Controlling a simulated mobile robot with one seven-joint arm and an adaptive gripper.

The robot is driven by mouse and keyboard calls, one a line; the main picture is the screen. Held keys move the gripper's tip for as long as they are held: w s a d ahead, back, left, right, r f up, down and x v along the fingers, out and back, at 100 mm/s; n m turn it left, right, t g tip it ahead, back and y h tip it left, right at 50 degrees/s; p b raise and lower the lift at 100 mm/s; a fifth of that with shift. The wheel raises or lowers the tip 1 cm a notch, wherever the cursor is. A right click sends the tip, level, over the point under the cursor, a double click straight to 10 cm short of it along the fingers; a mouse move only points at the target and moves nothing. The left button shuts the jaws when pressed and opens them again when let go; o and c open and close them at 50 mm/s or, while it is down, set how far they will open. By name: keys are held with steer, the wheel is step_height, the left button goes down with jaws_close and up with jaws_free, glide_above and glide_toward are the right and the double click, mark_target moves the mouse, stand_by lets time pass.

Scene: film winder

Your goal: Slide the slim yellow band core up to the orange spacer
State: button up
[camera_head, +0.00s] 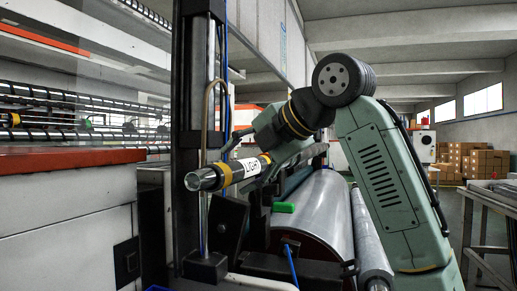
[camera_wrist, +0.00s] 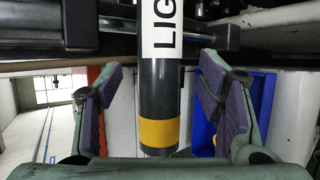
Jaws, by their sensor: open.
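The slim core (camera_head: 245,169) is a dark tube with a white label reading LIGHT and yellow bands, on a bare metal shaft (camera_head: 200,179) pointing left in the head view. In the wrist view the core (camera_wrist: 158,95) hangs down the middle, its yellow band (camera_wrist: 159,132) near the lower end. My gripper (camera_wrist: 160,80) is open, with one purple-padded finger on each side of the core and a gap at both sides. I cannot make out an orange spacer for certain.
A dark upright column (camera_head: 188,90) stands close behind the shaft's free end. A big grey roller (camera_head: 322,212) lies below my arm. Red-topped machine housing (camera_head: 65,161) fills the left.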

mark_target(245, 166)
steer(key=shift+x, duration=0.9)
jaws_close()
steer(key=shift+w+d, duration=0.3)
steer(key=shift+w, duration=0.35)
steer(key=shift+w+d, duration=0.25)
steer(key=shift+w, duration=0.35)
jaws_free()
stand_by(0.4)
